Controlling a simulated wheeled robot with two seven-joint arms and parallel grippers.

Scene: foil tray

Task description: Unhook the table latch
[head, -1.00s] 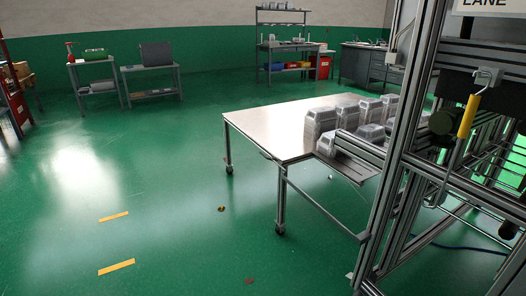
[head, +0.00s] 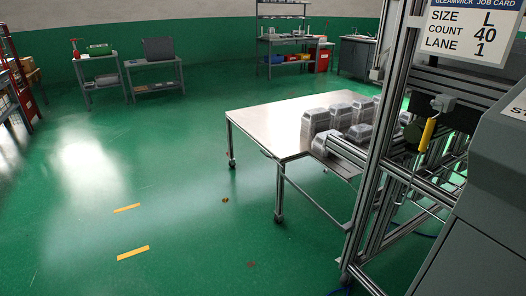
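The wheeled table (head: 262,127) with a pale metal top stands right of centre, close to the machine frame (head: 366,165). A yellow-handled lever (head: 427,134) hangs on a grey metal bracket (head: 442,103) on the frame; it looks like a latch, but I cannot tell whether it is the table latch or whether it is hooked. A small dark fitting (head: 268,154) shows at the table's near edge, too small to make out. Neither of my grippers is in view.
Stacked foil trays (head: 315,125) sit at the table's right end. A job card (head: 468,30) reads size L, count 40, lane 1. A grey machine body (head: 470,215) fills the lower right. Green floor (head: 150,220) is open at left; benches stand far back.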

